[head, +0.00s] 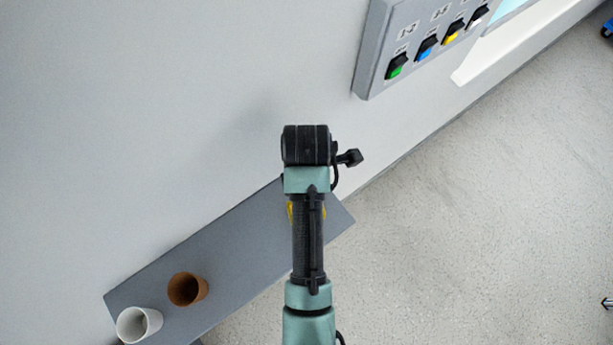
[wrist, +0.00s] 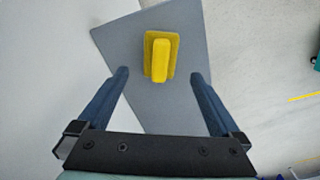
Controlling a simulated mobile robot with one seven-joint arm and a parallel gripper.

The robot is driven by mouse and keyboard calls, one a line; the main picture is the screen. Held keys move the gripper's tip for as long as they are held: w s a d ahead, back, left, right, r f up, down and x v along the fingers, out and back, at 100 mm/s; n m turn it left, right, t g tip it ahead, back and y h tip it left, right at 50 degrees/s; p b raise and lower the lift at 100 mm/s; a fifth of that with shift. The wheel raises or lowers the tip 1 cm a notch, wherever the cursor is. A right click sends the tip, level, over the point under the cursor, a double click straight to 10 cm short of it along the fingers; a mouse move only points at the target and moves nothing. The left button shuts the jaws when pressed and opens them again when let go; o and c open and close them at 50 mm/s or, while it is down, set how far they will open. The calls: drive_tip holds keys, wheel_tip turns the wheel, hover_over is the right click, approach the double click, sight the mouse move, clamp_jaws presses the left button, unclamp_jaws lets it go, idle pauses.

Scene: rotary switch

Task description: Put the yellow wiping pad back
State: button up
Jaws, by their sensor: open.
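The yellow wiping pad (wrist: 173,43) lies on the grey shelf, near its end, in the wrist view. It has a flat base with a raised yellow grip bar. In the head view only a small bit of yellow (head: 291,211) shows beside my arm; the rest is hidden behind it. My gripper (wrist: 160,76) is open, its two dark blue fingers apart, with the pad ahead of and between the fingertips in the picture. Nothing is held. In the head view my arm hides the fingers.
The grey shelf (head: 235,247) runs along the wall. A brown cup (head: 187,289) and a white cup (head: 138,323) stand at its lower left end. A grey switch panel (head: 375,55) with coloured switches is on the wall at the upper right. The floor to the right is mostly clear.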

drive_tip(key=shift+r, duration=2.25)
